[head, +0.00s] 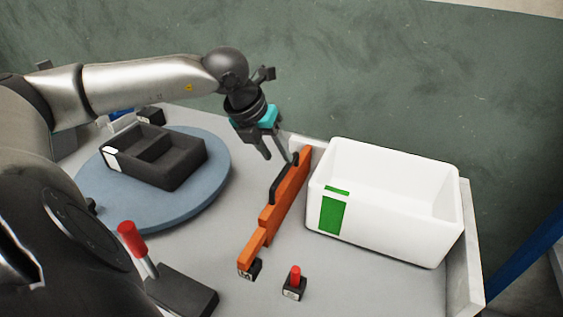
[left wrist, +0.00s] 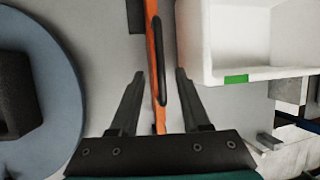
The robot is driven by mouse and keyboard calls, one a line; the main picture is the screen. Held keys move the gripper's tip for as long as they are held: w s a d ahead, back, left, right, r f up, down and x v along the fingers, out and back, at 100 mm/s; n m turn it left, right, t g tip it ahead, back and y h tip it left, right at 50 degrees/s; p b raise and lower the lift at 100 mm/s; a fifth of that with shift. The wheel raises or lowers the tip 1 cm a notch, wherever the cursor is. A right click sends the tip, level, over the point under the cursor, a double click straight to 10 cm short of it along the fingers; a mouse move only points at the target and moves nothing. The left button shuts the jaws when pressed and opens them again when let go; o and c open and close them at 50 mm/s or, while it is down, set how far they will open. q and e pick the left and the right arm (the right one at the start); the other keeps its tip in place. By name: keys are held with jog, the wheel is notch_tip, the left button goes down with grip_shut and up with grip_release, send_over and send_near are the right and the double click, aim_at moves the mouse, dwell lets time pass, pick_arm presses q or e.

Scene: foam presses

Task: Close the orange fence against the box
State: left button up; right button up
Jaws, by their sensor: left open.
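The orange fence (head: 281,209) stands on the grey table and runs from near the back wall toward the front. It has a black bar handle (head: 283,178) along its side, also seen in the left wrist view (left wrist: 160,62). The white box (head: 383,230), with a green label, stands to the right of the fence, with a gap between them. My left gripper (head: 279,158) is open above the fence's far part. In the left wrist view its fingers (left wrist: 159,74) lie on either side of the fence and handle; contact cannot be told. My right gripper is out of view.
A blue round turntable (head: 205,187) with a black foam tray (head: 165,172) lies to the left. A red-topped lever (head: 132,240) and a small red switch (head: 294,281) stand at the front. A raised edge (head: 470,245) bounds the table on the right.

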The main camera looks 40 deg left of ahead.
aim_at(285, 167)
pick_arm(q)
jog(key=shift+x, duration=2.2)
grip_shut()
